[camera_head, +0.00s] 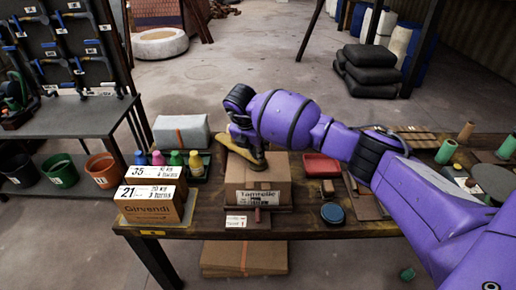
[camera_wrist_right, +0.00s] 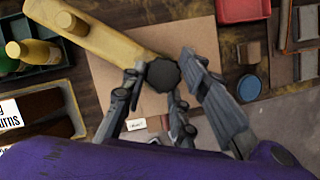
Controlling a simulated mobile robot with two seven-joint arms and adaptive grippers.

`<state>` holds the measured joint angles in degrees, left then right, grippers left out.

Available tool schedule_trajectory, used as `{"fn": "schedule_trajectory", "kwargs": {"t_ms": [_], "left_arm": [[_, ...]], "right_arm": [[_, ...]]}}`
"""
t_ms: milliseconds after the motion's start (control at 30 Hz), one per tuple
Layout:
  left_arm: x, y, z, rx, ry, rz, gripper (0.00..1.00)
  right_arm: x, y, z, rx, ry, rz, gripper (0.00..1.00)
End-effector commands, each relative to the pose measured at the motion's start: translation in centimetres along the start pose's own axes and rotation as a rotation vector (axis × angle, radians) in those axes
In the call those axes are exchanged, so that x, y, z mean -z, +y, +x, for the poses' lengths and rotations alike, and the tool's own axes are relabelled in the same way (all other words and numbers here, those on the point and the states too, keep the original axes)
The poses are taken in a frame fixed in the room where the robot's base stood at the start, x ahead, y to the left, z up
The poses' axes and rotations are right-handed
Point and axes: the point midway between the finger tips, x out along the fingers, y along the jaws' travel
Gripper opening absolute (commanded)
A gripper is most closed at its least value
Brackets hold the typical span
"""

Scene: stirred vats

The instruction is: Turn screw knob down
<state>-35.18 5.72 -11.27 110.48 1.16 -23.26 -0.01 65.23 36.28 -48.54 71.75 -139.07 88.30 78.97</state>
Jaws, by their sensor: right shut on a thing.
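The screw knob (camera_wrist_right: 163,75) is dark and lobed, at the end of a yellow-tan bar (camera_wrist_right: 105,42) in the right wrist view. My right gripper (camera_wrist_right: 166,82) has its fingers on either side of the knob and is shut on it. In the head view the yellow-tan bar (camera_head: 238,152) lies over a cardboard box (camera_head: 262,192) on the table, below my purple right arm. The knob is hidden there by my gripper and wrist. My left gripper is not in view.
On the table (camera_head: 375,226), a red tray (camera_head: 321,167) and a round blue-lidded tin (camera_head: 332,213) stand right of the box. Several coloured bottles and a labelled carton (camera_head: 150,209) stand to its left. A grey wrapped package (camera_head: 181,132) lies behind the bottles.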

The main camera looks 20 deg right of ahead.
Motion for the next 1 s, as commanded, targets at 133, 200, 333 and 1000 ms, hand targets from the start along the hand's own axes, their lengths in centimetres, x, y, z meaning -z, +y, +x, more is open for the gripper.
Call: {"fn": "schedule_trajectory", "kwargs": {"t_ms": [133,200,333,1000], "left_arm": [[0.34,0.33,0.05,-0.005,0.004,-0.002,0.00],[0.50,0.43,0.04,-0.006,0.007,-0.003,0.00],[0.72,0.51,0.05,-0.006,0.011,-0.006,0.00],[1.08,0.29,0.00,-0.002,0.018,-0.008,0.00]], "right_arm": [[0.05,0.80,-0.46,0.009,-0.001,0.061,0.01],[0.01,0.78,-0.40,0.018,-0.001,0.084,0.01],[-0.03,0.80,-0.36,0.030,-0.001,0.112,0.01],[-0.18,0.71,-0.37,0.038,-0.003,0.128,0.40]]}}
